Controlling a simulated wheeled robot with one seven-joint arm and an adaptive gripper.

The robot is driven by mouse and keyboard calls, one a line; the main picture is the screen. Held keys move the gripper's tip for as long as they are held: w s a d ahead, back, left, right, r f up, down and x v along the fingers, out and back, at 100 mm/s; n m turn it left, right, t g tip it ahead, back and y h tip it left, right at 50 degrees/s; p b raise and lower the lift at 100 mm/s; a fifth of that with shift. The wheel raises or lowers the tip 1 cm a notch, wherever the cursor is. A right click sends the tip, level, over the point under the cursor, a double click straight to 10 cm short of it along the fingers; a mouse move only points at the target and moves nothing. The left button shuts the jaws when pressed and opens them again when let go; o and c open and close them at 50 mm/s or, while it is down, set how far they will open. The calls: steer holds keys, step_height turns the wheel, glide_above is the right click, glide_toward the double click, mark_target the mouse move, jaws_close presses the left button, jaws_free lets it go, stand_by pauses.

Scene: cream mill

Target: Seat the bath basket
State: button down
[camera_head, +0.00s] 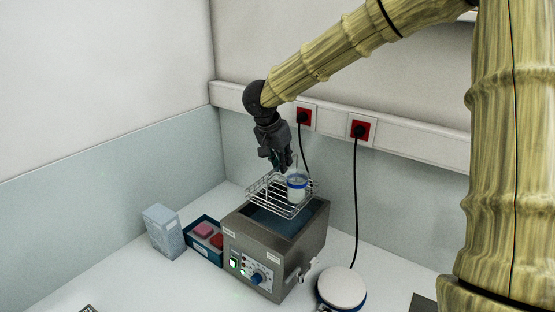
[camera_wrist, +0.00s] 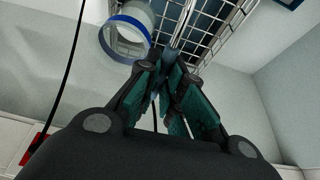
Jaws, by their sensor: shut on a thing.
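The wire bath basket (camera_head: 264,195) hangs tilted over the open top of the grey water bath (camera_head: 262,250). A clear container with a blue band (camera_head: 297,184) sits in the basket at its right side; the container also shows in the wrist view (camera_wrist: 127,32). My gripper (camera_head: 284,168) is above the basket's back edge, shut on the basket. In the wrist view the fingers (camera_wrist: 168,62) close together at the basket's wire (camera_wrist: 204,30). The exact grip point is partly hidden by the fingers.
A blue tray with pink and red items (camera_head: 203,243) and a pale blue box (camera_head: 163,232) stand left of the bath. A round white-topped device (camera_head: 342,288) stands at its right. Black cables hang from red wall sockets (camera_head: 361,130) behind.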

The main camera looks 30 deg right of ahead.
steer(key=shift+s+d+f+b, duration=0.1)
steer(key=shift+s+f+b, duration=0.05)
steer(key=shift+f+b, duration=0.35)
steer(key=shift+w+f+b, duration=0.2)
steer(key=shift+f+b, duration=0.4)
steer(key=shift+b, duration=0.3)
steer(key=shift+s+f+b, duration=0.15)
steer(key=shift+f+b, duration=0.35)
steer(key=shift+b, duration=0.35)
steer(key=shift+f+b, duration=0.45)
steer(key=shift+f, duration=5.95)
steer(key=shift+r+p, duration=0.1)
steer(key=shift+p, duration=0.65)
steer(key=shift+f+p, duration=0.55)
steer(key=shift+p, duration=0.45)
